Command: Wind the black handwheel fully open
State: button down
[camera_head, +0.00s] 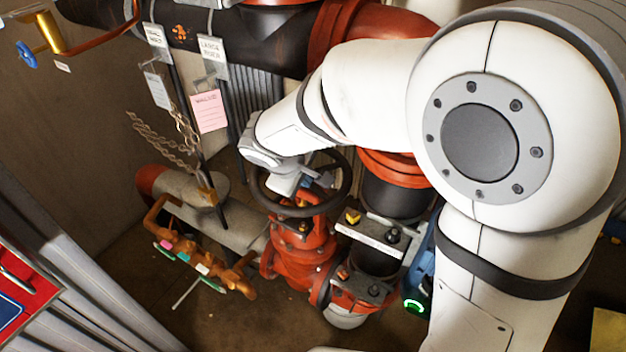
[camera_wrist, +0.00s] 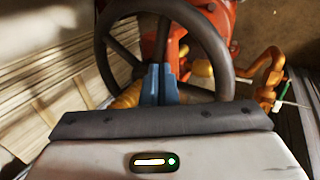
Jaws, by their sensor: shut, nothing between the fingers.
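The black handwheel (camera_head: 300,211) sits on top of a red valve body (camera_head: 295,262), in the middle of the head view. My arm reaches in from the right, and my gripper (camera_head: 305,182) is at the wheel, its blue fingertips inside the ring. In the wrist view the handwheel (camera_wrist: 222,62) fills the upper middle, with its spokes showing. My gripper (camera_wrist: 160,84) is shut and empty there, its blue fingers pointing into the wheel's opening near a spoke. I cannot tell whether the fingers touch the spoke or rim.
Orange pipework (camera_head: 190,252) with coloured tags lies left of the valve. A chain (camera_head: 160,143) and paper tags, including a pink one (camera_head: 208,111), hang behind. A bracket (camera_head: 375,238) stands close on the wheel's right. A red panel (camera_head: 28,290) is at lower left.

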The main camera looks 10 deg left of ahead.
jog(key=w+a+p, duration=0.2)
jog(key=a, duration=0.7)
notch_tip(320, 180, down, 6)
jog(key=b, duration=0.4)
jog(key=s+d+b, duration=0.1)
jog(key=s+d, duration=0.1)
jog(key=d, duration=0.9)
jog(key=shift+d+r, duration=0.15)
jog(key=shift+d, duration=0.2)
jog(key=shift+s, duration=0.1)
jog(key=r+p, duration=0.1)
jog(key=r, duration=0.1)
jog(key=r+p, duration=0.2)
jog(key=r, duration=0.1)
jog(key=shift+s+a+r, duration=0.2)
jog(key=shift+a+r, duration=0.1)
jog(key=shift+a, duration=0.05)
